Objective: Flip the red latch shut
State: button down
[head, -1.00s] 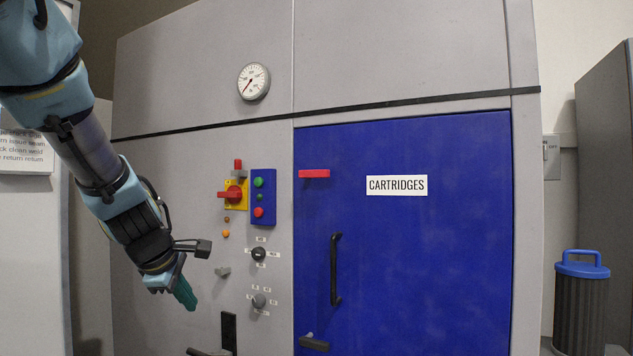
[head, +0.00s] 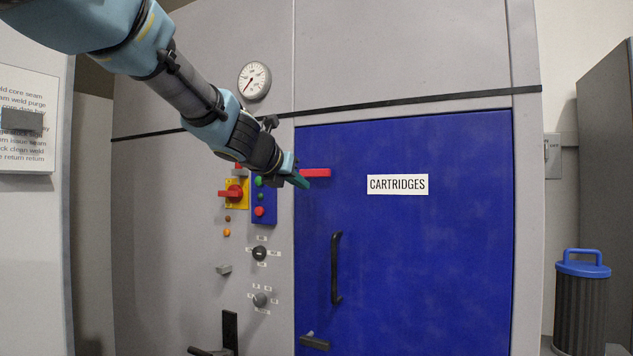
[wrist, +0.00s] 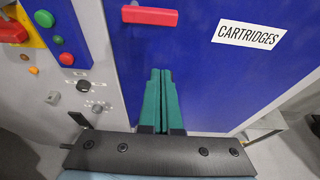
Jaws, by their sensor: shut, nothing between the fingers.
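The red latch (head: 315,172) is a short bar lying level at the upper left corner of the blue door (head: 420,270). It also shows at the top of the wrist view (wrist: 150,16). My gripper (head: 300,182) is at the left end of the latch in the head view, its green fingers pointing down and right. In the wrist view the fingers (wrist: 160,74) are together with nothing between them, and their tips lie below the latch in the picture. I cannot tell whether they touch the latch or door.
A red rotary switch on a yellow plate (head: 240,201) and a blue button box (head: 264,212) sit left of the door, the box partly behind my gripper. Knobs (head: 260,254) lie below. A black door handle (head: 335,268) stands out under the latch. The door's middle is clear.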

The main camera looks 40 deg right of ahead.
jog(key=w+d+p, duration=0.1)
jog(key=d, duration=0.1)
jog(key=w+d+p, duration=0.2)
jog(key=d, duration=0.1)
jog(key=w+d+p, duration=0.1)
jog(key=d, duration=0.2)
jog(key=shift+w+d+r, duration=0.1)
jog(key=shift+w+r, duration=0.2)
jog(key=shift+r, duration=0.05)
